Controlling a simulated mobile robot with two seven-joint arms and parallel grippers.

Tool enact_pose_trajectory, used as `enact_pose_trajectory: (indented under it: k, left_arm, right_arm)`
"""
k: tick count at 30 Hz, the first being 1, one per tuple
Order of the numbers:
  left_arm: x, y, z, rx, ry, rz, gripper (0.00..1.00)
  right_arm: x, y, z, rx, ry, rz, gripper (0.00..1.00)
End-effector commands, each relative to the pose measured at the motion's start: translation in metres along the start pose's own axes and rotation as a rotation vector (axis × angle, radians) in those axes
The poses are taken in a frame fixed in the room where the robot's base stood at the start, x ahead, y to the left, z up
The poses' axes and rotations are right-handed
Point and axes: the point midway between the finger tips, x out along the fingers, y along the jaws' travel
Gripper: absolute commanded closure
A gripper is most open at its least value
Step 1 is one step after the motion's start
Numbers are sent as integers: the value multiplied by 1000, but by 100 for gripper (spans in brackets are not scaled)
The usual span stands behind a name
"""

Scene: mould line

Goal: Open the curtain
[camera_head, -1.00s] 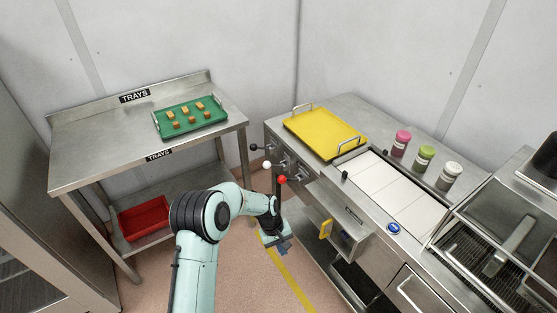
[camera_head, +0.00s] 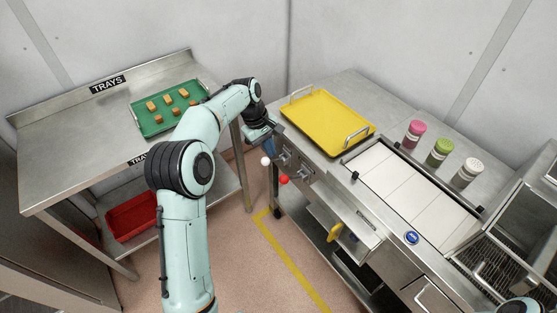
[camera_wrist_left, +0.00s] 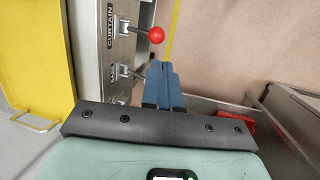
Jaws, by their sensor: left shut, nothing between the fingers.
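A lever with a red ball knob (camera_head: 283,179) sticks out from the front of the steel counter. In the left wrist view the red knob (camera_wrist_left: 156,35) stands beside a label reading CURTAIN. A second lever with a white ball knob (camera_head: 265,160) is next to it, farther back along the panel; its knob is hidden in the left wrist view. My left gripper (camera_head: 270,147) is shut and empty, by the far end of the lever row, just behind the white knob. Its blue fingers (camera_wrist_left: 163,80) appear apart from the red knob. My right gripper is out of view.
A yellow tray (camera_head: 297,103) lies on the counter beside white conveyor plates (camera_head: 408,187) and several shaker jars. A steel table (camera_head: 50,150) at left holds a green tray (camera_head: 145,130) with small blocks. A red bin (camera_head: 130,218) sits on its shelf. Floor between is clear.

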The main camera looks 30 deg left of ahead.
Motion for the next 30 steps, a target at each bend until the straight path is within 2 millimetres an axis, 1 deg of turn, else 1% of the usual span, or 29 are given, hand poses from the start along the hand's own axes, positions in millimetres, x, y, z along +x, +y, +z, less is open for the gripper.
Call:
enact_pose_trajectory:
  k: [1,3,6,15,18,20,23,30]
  left_arm:
    - [-6,1,0,-5,2,3,100]
    - [-11,1,0,-11,3,3,100]
    - [-15,1,0,-16,3,3,100]
    - [-14,1,0,-17,3,3,100]
    - [-11,0,0,-17,2,2,100]
    - [-6,0,0,-17,1,1,100]
    - [9,-1,0,-17,-1,-1,100]
    - [60,-1,0,-17,-1,-2,100]
  right_arm:
    - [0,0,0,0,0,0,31]
    - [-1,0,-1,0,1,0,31]
    - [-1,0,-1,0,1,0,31]
    - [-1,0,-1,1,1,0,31]
    - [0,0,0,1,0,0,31]
    - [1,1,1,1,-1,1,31]
    - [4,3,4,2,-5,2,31]
    - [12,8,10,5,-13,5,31]
